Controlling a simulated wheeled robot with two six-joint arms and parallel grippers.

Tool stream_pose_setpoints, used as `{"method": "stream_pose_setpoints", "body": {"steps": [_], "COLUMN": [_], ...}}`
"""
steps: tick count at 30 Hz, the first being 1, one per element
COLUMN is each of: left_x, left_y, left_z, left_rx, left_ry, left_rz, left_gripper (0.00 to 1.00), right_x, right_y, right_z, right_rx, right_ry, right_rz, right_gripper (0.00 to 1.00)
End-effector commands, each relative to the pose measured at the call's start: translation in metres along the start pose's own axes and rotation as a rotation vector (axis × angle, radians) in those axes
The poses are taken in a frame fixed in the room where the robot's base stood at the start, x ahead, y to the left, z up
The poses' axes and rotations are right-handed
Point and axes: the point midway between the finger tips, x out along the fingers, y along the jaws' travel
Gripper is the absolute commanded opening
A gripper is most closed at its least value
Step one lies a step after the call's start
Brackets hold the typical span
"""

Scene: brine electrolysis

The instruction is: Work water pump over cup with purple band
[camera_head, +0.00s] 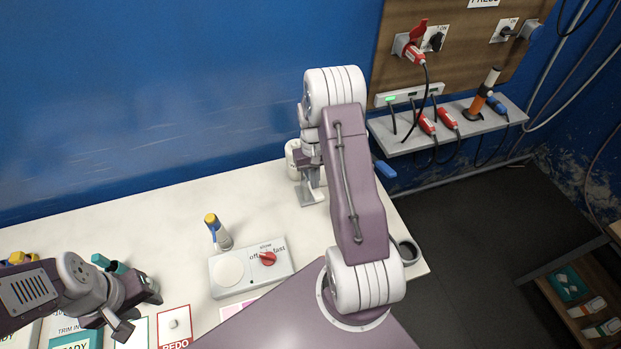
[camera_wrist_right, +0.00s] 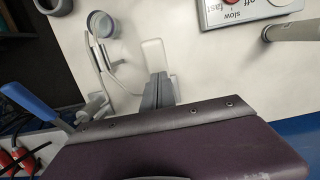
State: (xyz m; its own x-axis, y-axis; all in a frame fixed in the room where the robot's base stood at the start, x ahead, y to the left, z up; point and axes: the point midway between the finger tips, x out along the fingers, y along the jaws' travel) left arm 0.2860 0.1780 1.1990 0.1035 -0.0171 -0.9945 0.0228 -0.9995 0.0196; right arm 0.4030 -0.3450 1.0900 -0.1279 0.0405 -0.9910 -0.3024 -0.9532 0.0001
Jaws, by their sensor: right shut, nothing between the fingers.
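The water pump shows in the right wrist view as a pale curved pipe (camera_wrist_right: 104,66) with a blue handle (camera_wrist_right: 35,104). In the head view my right arm hides most of it, and its blue handle (camera_head: 385,169) sticks out right of the arm. A small grey cup (camera_wrist_right: 101,24) stands by the pump's upper end in the wrist view; I cannot make out its band. My right gripper (camera_wrist_right: 158,92) is shut and empty, beside the pipe and apart from the handle; it also shows in the head view (camera_head: 311,194). My left gripper (camera_head: 140,312) is open and empty at lower left.
A white stirrer (camera_head: 220,285) with a red knob stands mid-table, a yellow-capped bottle (camera_head: 218,232) behind it. A dark ring-shaped holder (camera_head: 408,251) sits at the right table edge. Cards lie near my left gripper. A shelf (camera_head: 445,130) with plugs is beyond the table.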

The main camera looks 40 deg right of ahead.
Motion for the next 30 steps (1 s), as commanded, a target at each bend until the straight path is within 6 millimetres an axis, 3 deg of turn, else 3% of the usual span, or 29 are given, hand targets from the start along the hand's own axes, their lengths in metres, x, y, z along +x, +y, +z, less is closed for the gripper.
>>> {"method": "stream_pose_setpoints", "body": {"steps": [14,20,26,30], "left_x": [0.043,0.024,-0.007,-0.008], "left_y": [-0.001,-0.001,0.0,0.0], "left_z": [0.004,0.002,-0.001,-0.001], "left_rx": [0.0,0.0,0.0,0.0], "left_ry": [0.0,0.0,0.0,0.0], "left_rz": [0.0,0.0,0.0,0.0], "left_gripper": [0.36,0.36,0.36,0.36], "right_x": [0.062,0.039,0.001,-0.003], "right_y": [0.0,0.0,0.0,0.0], "right_z": [0.0,0.0,0.0,0.0], "right_rx": [0.0,0.0,0.0,0.0], "right_ry": [-0.001,0.002,0.002,0.0], "right_rz": [0.0,0.0,0.0,0.0], "right_gripper": [0.0,0.0,0.0,0.0]}}
